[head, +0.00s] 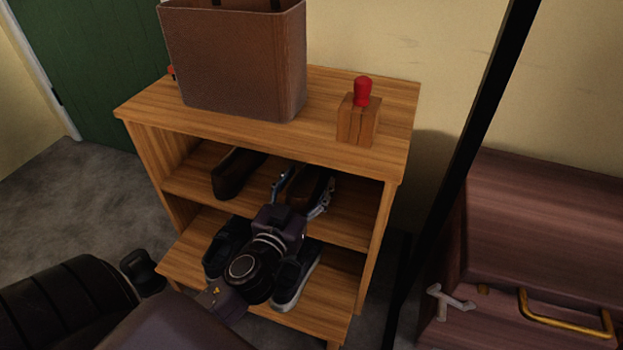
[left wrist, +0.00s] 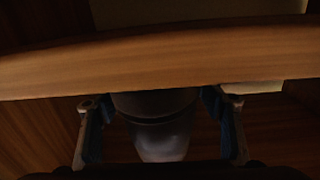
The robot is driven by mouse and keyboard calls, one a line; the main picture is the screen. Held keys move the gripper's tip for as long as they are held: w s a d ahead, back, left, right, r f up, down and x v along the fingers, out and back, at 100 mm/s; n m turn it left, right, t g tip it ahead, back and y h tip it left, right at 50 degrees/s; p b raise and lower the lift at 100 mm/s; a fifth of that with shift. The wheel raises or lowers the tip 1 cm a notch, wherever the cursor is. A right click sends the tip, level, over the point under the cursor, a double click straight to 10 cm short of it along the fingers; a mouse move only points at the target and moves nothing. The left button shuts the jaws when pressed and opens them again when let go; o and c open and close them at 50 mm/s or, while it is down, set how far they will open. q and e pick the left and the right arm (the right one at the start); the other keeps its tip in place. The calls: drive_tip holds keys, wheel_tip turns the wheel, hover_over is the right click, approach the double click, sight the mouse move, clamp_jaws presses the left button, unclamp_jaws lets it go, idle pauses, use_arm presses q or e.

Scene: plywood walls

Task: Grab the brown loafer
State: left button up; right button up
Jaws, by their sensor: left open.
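A pair of brown loafers stands on the upper shelf of the wooden shoe rack (head: 385,215). The left-hand loafer (head: 236,174) is clear of my gripper. The right-hand loafer (head: 312,182) is partly hidden by my left gripper (head: 302,193). My left gripper reaches in at the shelf opening, open, with one finger on each side of this loafer. In the left wrist view the open fingers (left wrist: 163,115) flank a dim, greyish rounded shape, too dark to identify surely. Whether the fingers touch anything cannot be told. My right gripper is not in view.
Dark sneakers (head: 292,280) stand on the lower shelf below my arm. The rack's top carries a brown bag (head: 235,65) and a wooden block with a red knob (head: 358,115). A reddish-brown chest (head: 545,225) and a black pole (head: 460,165) stand at right.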

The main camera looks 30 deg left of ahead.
use_arm(q)
drive_tip(key=shift+c, duration=0.6)
drive_tip(key=c, duration=1.3)
drive_tip(key=shift+c, duration=0.2)
drive_tip(key=shift+r, duration=0.1)
